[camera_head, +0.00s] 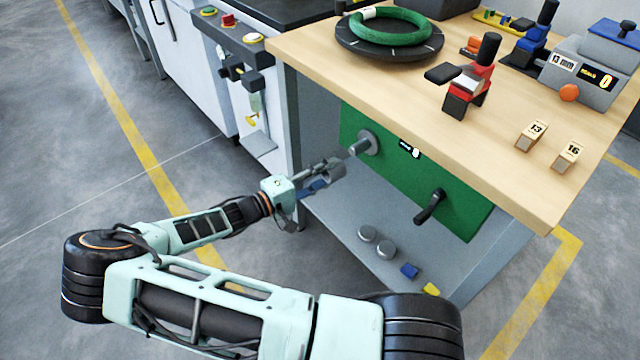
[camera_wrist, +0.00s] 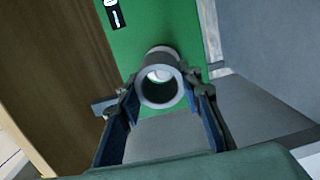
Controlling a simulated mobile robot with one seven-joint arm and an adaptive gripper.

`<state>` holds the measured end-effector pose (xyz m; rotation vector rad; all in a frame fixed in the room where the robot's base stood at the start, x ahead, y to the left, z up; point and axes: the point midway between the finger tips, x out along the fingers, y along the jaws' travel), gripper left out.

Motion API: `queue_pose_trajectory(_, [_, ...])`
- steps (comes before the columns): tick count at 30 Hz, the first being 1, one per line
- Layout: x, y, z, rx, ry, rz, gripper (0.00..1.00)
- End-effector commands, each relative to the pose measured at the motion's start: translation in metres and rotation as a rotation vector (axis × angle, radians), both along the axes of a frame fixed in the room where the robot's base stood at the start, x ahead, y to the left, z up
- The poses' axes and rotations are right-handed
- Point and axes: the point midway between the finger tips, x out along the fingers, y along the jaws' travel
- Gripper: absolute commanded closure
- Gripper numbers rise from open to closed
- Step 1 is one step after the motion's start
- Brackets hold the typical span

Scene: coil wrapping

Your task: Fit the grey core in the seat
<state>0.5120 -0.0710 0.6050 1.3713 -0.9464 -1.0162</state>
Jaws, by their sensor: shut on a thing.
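The grey core (camera_wrist: 148,95), a short hollow tube, is between my gripper's fingers, its open end facing the wrist camera. My gripper (camera_head: 326,172) is shut on it in front of the green panel (camera_head: 400,180), below the bench top. In the wrist view the fingers (camera_wrist: 162,102) lie on both sides of the core. The seat (camera_head: 366,142) is a round grey flange with a stub on the green panel, just up and right of my gripper. In the wrist view the core partly hides it; a pale round face shows through the bore. I cannot tell whether core and stub touch.
A black crank handle (camera_head: 430,206) sticks out of the panel at the right. The wooden bench top (camera_head: 400,75) overhangs, carrying a green coil (camera_head: 390,27) and red tool (camera_head: 468,88).

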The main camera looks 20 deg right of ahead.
Motion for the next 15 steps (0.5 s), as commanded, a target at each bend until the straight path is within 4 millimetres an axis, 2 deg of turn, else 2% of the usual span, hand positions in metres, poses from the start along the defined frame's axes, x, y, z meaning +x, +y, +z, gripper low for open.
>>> queue_pose_trajectory(1, [0.005,0.005,-0.007,-0.018,-0.006,0.027,0.91])
queue_pose_trajectory(6, [0.014,0.013,-0.006,-0.048,-0.017,0.075,0.91])
queue_pose_trajectory(15, [0.015,0.014,-0.004,-0.050,-0.019,0.080,0.91])
